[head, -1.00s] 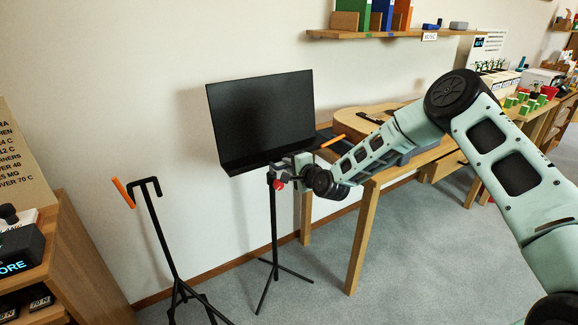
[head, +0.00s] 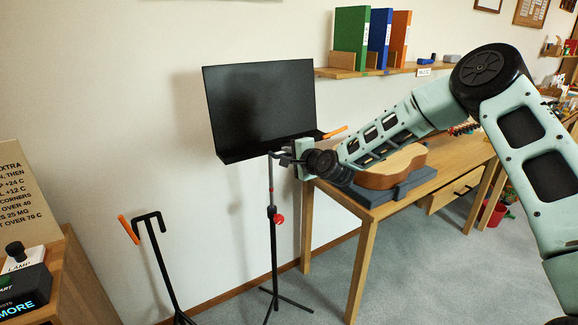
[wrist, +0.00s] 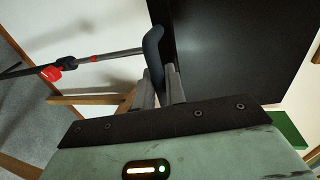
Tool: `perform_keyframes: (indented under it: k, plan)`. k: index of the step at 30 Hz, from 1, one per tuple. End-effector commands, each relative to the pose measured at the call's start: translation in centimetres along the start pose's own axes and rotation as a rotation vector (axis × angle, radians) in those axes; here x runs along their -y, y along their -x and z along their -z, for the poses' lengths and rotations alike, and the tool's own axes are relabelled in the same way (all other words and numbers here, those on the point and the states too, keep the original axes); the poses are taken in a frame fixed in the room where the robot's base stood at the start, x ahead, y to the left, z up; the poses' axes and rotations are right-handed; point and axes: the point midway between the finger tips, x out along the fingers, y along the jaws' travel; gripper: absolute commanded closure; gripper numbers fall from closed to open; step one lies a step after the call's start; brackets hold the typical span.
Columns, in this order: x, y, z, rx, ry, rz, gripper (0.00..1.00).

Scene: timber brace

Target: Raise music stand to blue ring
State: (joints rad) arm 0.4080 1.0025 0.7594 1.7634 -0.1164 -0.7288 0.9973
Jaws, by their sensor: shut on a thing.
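The music stand has a black desk (head: 262,105) on a thin pole (head: 272,250) with a tripod foot. A red knob (head: 278,218) sits on a dark collar on the pole; both also show in the wrist view, the knob at left (wrist: 52,73). A length of thinner tube shows above the collar, with a small red band (wrist: 93,59). I cannot make out a blue ring. My gripper (head: 291,159) is at the desk's lower edge by the pole top. In the wrist view its fingers (wrist: 162,88) are shut on a dark curved handle (wrist: 153,48).
A second black stand (head: 160,260) with an orange-tipped arm is at left, near a wooden cabinet (head: 75,275). A wooden table (head: 365,230) with a guitar (head: 390,168) is to the right. A shelf with binders (head: 375,72) hangs above. Grey carpet is open in front.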

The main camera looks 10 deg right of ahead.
Motion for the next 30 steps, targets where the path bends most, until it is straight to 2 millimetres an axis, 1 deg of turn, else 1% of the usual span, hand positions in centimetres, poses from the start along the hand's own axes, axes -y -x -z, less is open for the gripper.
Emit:
perform_keyframes:
  k: [1,3,15,16,17,18,26,30]
  plan:
    - [1.22,0.13,0.07,-0.003,0.002,0.010,1.00]
    - [1.64,0.22,0.08,-0.003,0.002,0.010,1.00]
    - [1.89,0.25,0.08,-0.003,0.001,0.010,1.00]
    - [1.88,0.25,0.08,-0.003,0.001,0.010,0.85]
    - [1.88,0.25,0.09,-0.003,0.001,0.010,0.77]
    - [1.84,0.25,0.08,-0.003,0.001,0.009,0.71]
    - [1.56,0.30,0.06,-0.002,0.000,0.004,0.71]
    - [1.47,1.08,0.06,-0.001,0.000,0.003,0.71]
